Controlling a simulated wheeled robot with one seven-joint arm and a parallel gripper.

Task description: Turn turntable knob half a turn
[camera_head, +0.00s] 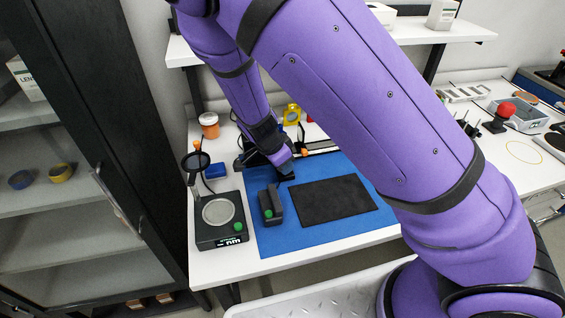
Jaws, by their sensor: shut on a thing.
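My gripper (286,173) is at the back left of the blue mat, small in view at the end of my purple arm. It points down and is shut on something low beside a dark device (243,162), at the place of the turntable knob. My wrist and the gripper's body cover the knob, so its shape and turn angle cannot be made out. Most of the turntable is hidden too.
The blue mat (303,236) holds a small black box (270,205) and a black pad (333,198).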

